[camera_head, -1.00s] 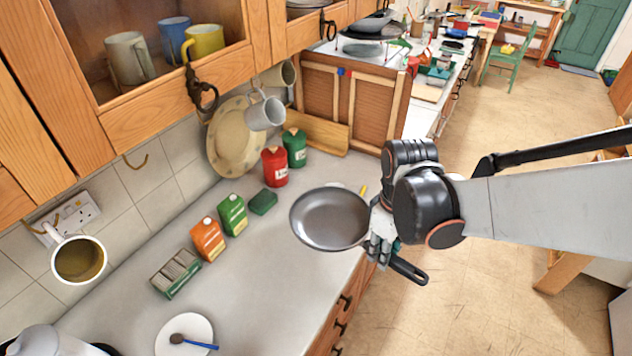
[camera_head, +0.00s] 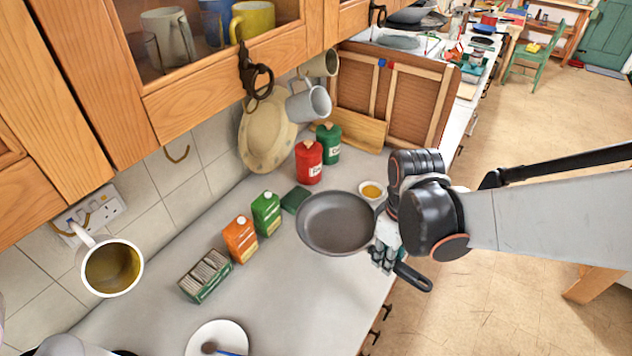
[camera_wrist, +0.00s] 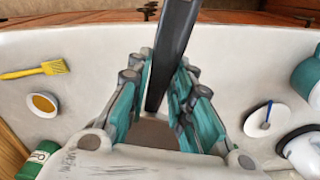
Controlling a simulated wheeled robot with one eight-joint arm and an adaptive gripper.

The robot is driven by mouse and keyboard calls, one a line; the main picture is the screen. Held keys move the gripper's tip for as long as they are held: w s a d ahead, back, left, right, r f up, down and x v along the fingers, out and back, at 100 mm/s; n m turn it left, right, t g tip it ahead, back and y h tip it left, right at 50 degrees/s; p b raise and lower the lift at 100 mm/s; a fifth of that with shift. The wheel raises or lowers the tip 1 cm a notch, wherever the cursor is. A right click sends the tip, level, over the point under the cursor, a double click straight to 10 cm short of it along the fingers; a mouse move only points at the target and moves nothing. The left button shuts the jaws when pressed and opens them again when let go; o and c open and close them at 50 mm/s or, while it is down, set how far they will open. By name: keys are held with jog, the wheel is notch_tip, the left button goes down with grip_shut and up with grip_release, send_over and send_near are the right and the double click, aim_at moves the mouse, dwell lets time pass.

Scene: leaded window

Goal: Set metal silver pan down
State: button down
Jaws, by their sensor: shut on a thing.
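The silver-grey metal pan (camera_head: 336,222) is over the near part of the grey counter in the head view, its bowl facing up. Its dark handle (camera_head: 413,277) sticks out past the counter's front edge. My gripper (camera_head: 386,256) is shut on the handle close to the bowl. In the wrist view the black handle (camera_wrist: 172,50) runs between the teal fingers of my gripper (camera_wrist: 165,95), and only a little of the pan's bowl (camera_wrist: 155,132) shows. I cannot tell whether the pan's underside touches the counter.
The counter (camera_head: 285,285) holds a small yellow-filled bowl (camera_head: 371,191), red (camera_head: 309,162) and green (camera_head: 328,143) canisters, orange (camera_head: 240,240) and green (camera_head: 266,213) cartons, and a white plate (camera_head: 217,338). Bare counter lies left of and below the pan. Mugs hang under the cupboards.

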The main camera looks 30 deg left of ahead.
notch_tip(320, 180, down, 10)
jog(key=b, duration=0.5)
jog(key=shift+b, duration=0.35)
notch_tip(320, 180, down, 4)
jog(key=b, duration=0.3)
jog(key=shift+w, duration=0.15)
jog(key=c, duration=1.4)
grip_release()
jog(key=shift+c, duration=0.2)
notch_tip(320, 180, up, 12)
jog(key=p, duration=0.8)
jog(key=shift+d, duration=0.1)
